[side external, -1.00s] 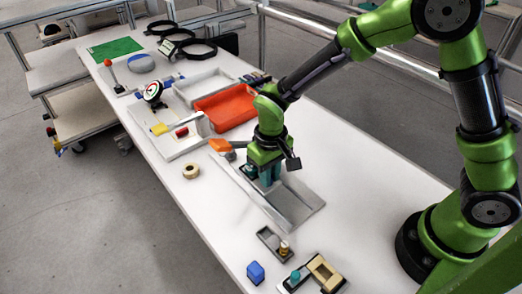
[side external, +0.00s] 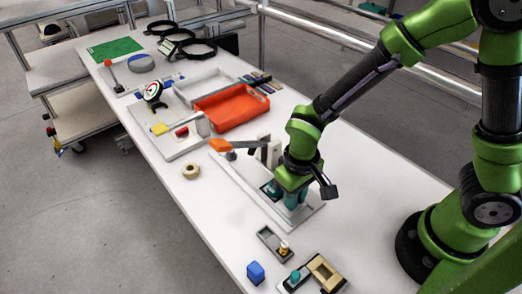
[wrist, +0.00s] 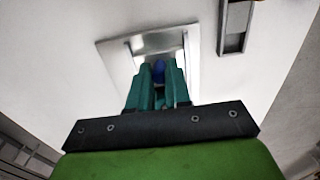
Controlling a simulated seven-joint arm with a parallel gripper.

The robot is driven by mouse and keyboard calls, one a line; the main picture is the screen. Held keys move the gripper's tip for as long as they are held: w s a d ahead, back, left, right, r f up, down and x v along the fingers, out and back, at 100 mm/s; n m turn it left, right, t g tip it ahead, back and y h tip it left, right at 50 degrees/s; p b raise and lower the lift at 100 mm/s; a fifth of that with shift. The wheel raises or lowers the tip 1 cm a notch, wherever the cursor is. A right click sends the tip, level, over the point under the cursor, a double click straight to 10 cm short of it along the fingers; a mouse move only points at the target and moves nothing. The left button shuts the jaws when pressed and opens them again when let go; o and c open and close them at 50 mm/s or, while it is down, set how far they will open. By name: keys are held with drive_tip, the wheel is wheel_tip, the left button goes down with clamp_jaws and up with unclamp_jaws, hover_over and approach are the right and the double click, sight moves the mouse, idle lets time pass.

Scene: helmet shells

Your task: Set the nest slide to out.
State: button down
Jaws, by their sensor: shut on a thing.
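My gripper (side external: 294,197) is shut on a blue knob (wrist: 158,70), which shows between the teal fingers in the wrist view. The knob seems to belong to the nest slide, whose dark carriage (side external: 268,188) shows just left of the fingers in the side view. The slide's grey base (side external: 242,188) runs from the orange-handled clamp down towards the near right, and my gripper is over its near right part. The base also shows in the wrist view (wrist: 118,57). The carriage is mostly hidden by my gripper.
An orange-handled clamp (side external: 222,146) and a pale upright block (side external: 268,153) stand at the base's far end. An orange tray (side external: 232,107) lies behind. A small grey tray (side external: 273,243) and a blue block (side external: 256,272) lie nearer.

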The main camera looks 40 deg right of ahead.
drive_tip(key=c, duration=1.1)
unclamp_jaws()
drive_tip(key=shift+s, duration=0.2)
drive_tip(key=shift+o, duration=0.2)
wheel_tip(320, 180, up, 17)
drive_tip(key=shift+w+f, duration=0.1)
drive_tip(key=s+d+r+m+t+y, duration=0.1)
drive_tip(key=s+d+r+m+t, duration=0.1)
drive_tip(key=d, duration=0.4)
drive_tip(key=s+d+r+m+t+y, duration=0.1)
drive_tip(key=s+d+r+m+t, duration=0.1)
drive_tip(key=d+t, duration=0.3)
drive_tip(key=shift+s+d+r, duration=0.2)
drive_tip(key=shift+d+r, duration=0.25)
drive_tip(key=shift+d, duration=0.2)
